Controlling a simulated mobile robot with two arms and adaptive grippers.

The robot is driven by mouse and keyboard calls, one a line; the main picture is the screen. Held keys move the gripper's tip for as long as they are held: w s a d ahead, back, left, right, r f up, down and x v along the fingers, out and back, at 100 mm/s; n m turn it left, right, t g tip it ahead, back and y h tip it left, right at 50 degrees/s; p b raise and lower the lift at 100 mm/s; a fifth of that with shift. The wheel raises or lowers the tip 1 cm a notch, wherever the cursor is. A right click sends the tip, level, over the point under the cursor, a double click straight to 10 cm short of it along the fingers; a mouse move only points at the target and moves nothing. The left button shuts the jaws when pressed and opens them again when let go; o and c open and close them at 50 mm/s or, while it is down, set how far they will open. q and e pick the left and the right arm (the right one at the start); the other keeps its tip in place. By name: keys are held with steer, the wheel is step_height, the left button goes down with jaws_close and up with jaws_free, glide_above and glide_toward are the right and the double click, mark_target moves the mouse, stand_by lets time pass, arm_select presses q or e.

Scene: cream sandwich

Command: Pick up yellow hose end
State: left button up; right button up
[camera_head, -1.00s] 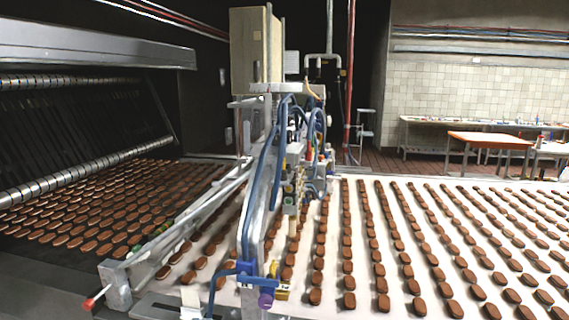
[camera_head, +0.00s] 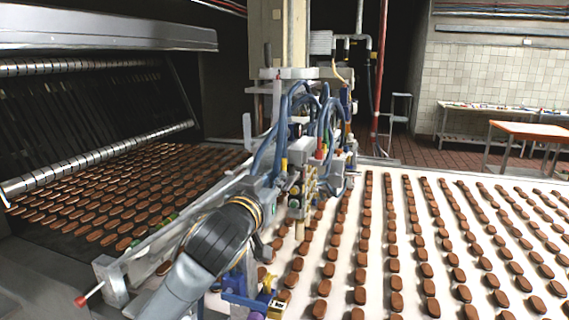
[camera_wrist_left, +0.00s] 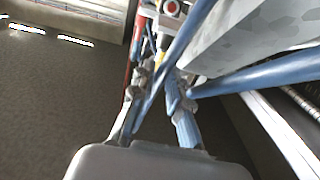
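My left gripper (camera_head: 268,192) reaches up from the bottom left into the blue hoses (camera_head: 318,108) on the machine. In the left wrist view its two fingers (camera_wrist_left: 157,88) stand apart, with a blue hose crossing between or in front of them; nothing is clearly held. A small yellow fitting (camera_head: 284,164) shows near the gripper among the hoses; I cannot tell for sure whether it is the yellow hose end. Another yellow part (camera_head: 276,309) sits low on the machine. A small yellow spot (camera_wrist_left: 160,42) shows beyond the fingertips in the wrist view. My right gripper is not in view.
The depositing machine (camera_head: 300,73) stands over a white conveyor (camera_head: 460,232) with rows of brown biscuits. A red-tipped lever (camera_head: 80,301) juts out at the lower left. An orange-topped table (camera_head: 535,130) stands at the back right.

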mark_target(283, 165)
arm_select(q)
steer(key=shift+x, duration=1.15)
steer(key=shift+w+d+r+p, duration=0.1)
steer(key=shift+w+r+p, duration=0.3)
steer(key=shift+p, duration=0.3)
steer(key=p+x, duration=0.2)
steer(key=x, duration=0.1)
steer(key=shift+w+d+r, duration=0.1)
steer(key=shift+w+r, duration=0.1)
steer(key=shift+w, duration=0.1)
steer(key=shift+w+d+f, duration=0.15)
steer(key=shift+w, duration=0.25)
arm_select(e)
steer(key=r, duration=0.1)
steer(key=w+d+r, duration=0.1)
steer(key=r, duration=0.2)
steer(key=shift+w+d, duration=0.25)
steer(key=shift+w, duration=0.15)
arm_select(q)
jaws_close()
